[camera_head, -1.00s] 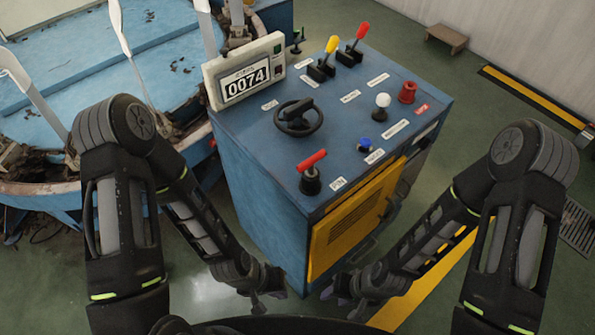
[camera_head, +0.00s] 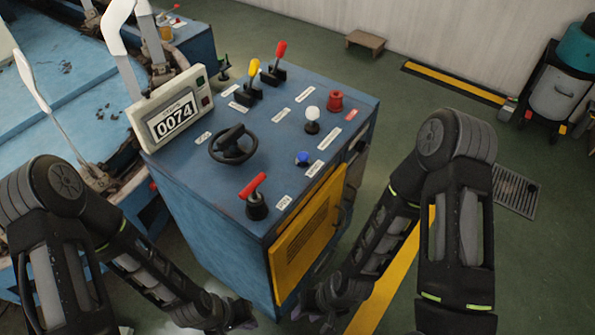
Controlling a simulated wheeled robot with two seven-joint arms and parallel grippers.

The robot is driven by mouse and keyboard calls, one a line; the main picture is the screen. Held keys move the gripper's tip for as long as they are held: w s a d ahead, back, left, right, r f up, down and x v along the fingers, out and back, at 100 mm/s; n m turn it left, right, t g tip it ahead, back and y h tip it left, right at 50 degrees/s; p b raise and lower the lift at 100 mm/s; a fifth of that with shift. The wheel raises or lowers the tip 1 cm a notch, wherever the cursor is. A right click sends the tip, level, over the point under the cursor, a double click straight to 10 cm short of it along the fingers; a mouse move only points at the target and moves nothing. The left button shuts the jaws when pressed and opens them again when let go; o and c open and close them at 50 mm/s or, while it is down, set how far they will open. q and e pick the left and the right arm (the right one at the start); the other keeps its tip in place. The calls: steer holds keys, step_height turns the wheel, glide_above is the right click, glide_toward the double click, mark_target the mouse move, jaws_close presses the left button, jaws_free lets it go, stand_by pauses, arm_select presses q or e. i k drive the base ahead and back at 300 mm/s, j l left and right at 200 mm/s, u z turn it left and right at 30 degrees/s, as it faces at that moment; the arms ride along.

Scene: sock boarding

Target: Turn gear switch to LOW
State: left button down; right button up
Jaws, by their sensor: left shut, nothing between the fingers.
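The blue control console (camera_head: 205,205) stands in the middle. Its top carries a yellow-knobbed lever (camera_head: 253,68), a red-knobbed lever (camera_head: 279,51), a black round handwheel (camera_head: 233,146) and a red T-handle (camera_head: 253,188). The labels are too small to read, so I cannot tell which control is the gear switch. My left gripper (camera_head: 243,317) is shut and empty, low in front of the console and below its top. My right gripper (camera_head: 312,314) is low by the console's front corner; its fingers are too dark to judge. Neither gripper touches a control.
A display (camera_head: 174,119) reading 0074 stands at the console's left rear. A white knob (camera_head: 313,113), red button (camera_head: 335,100) and blue button (camera_head: 302,158) share the top. A blue machine (camera_head: 60,90) is at left. A vacuum (camera_head: 556,85) stands at right, with open floor before it.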

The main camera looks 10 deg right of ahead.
mark_target(359, 146)
steer(key=l+u, duration=0.15)
steer(key=l, duration=0.4)
steer(key=l+u, duration=0.1)
steer(key=l, duration=0.5)
steer(key=l+u, duration=0.15)
steer(key=l, duration=0.4)
steer(key=l+u, duration=0.1)
steer(key=l, duration=0.5)
steer(key=k+l+u, duration=0.15)
steer(key=l, duration=0.4)
steer(key=k+l+u, duration=0.1)
steer(key=l, duration=0.45)
steer(key=k+l+u, duration=0.15)
steer(key=l, duration=0.4)
steer(key=k+l+u, duration=0.1)
steer(key=l, duration=0.45)
